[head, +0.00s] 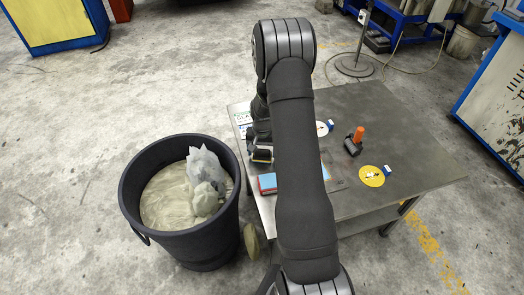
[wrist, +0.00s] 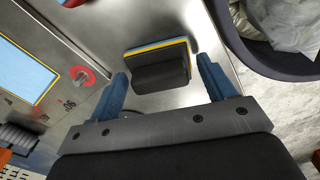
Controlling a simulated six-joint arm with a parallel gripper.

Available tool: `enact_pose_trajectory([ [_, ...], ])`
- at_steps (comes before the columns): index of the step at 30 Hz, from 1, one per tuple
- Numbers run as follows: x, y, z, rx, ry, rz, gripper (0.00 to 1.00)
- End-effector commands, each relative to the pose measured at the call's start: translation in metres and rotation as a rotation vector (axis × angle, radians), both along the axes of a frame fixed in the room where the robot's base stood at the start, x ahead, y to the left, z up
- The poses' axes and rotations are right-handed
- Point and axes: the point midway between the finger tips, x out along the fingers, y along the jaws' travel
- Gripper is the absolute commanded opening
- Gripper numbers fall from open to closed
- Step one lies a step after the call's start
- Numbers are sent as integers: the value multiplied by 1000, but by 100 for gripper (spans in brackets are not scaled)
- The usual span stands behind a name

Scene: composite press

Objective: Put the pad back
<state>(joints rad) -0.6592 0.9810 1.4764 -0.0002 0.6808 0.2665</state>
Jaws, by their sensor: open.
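A dark block-like pad (wrist: 160,74) with a yellow and blue layer along one edge lies on the metal table (wrist: 212,110) in the wrist view. It also shows at the table's left side in the head view (head: 262,155), partly covered by my arm. My gripper (wrist: 163,78) is open, its two blue fingers on either side of the pad, with a gap to each. Nothing is held. The height of the fingertips over the table is hard to tell. A light blue panel (wrist: 22,66) shows at the left of the wrist view; a blue-topped, red-sided item (head: 267,184) shows in the head view.
A black bin (head: 183,248) with pale crumpled bags stands against the table's left side. The table's right part is clear.

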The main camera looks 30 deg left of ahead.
Motion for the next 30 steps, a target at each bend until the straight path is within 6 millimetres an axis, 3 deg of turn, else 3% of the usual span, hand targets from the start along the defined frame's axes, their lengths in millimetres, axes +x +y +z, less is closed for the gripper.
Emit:
enact_pose_trajectory([
  [5,1,1,16,2,-2,0,76],
  [18,0,0,102,2,-3,0,76],
  [24,0,0,121,1,-1,0,76],
  [30,0,0,123,0,0,0,76],
])
